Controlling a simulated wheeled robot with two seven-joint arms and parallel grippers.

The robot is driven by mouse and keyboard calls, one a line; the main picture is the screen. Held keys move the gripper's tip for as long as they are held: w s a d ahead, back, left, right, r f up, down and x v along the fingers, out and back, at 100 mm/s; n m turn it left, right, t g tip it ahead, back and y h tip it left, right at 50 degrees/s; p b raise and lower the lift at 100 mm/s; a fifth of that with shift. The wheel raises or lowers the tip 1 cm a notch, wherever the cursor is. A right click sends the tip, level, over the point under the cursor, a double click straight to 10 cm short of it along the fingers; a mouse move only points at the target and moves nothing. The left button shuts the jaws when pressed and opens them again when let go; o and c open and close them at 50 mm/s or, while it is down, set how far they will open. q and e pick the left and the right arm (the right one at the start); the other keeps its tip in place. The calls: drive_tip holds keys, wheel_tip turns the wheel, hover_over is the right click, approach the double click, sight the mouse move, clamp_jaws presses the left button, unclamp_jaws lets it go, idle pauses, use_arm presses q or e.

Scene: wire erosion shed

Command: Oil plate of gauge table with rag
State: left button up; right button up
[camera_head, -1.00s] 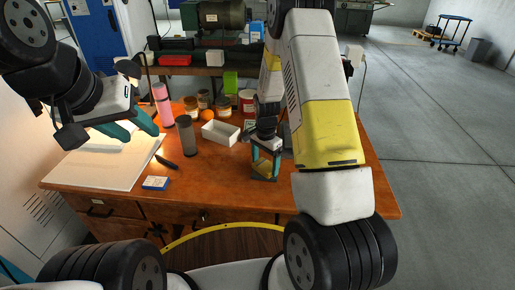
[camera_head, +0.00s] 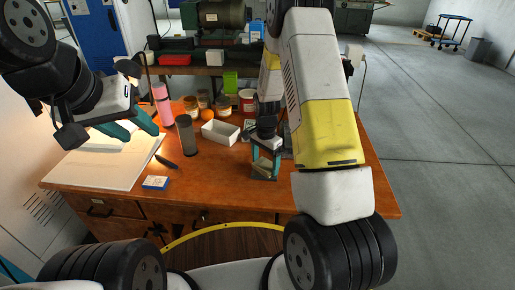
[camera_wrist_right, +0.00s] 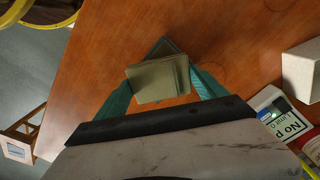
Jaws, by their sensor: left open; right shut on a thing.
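My right gripper (camera_head: 265,170) points down over the front middle of the wooden table. Its teal fingers are shut on a folded olive-tan piece, which looks like the rag (camera_wrist_right: 158,81). A darker green corner shows just beyond the rag in the right wrist view; I cannot tell if it is part of it. Whether the rag touches the tabletop is unclear. My left gripper (camera_head: 137,130) is open and empty above the pale board at the left. I cannot pick out the gauge table's plate with certainty; my right arm hides part of the table.
On the wooden table (camera_head: 225,180) stand a grey cylinder (camera_head: 187,136), a white tray (camera_head: 221,132), a pink bottle (camera_head: 162,103) and several jars. A blue-white box (camera_head: 156,183) and a dark pen-like thing (camera_head: 166,162) lie at front left.

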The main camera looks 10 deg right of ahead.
sight(265, 164)
drive_tip(key=shift+r, duration=3.35)
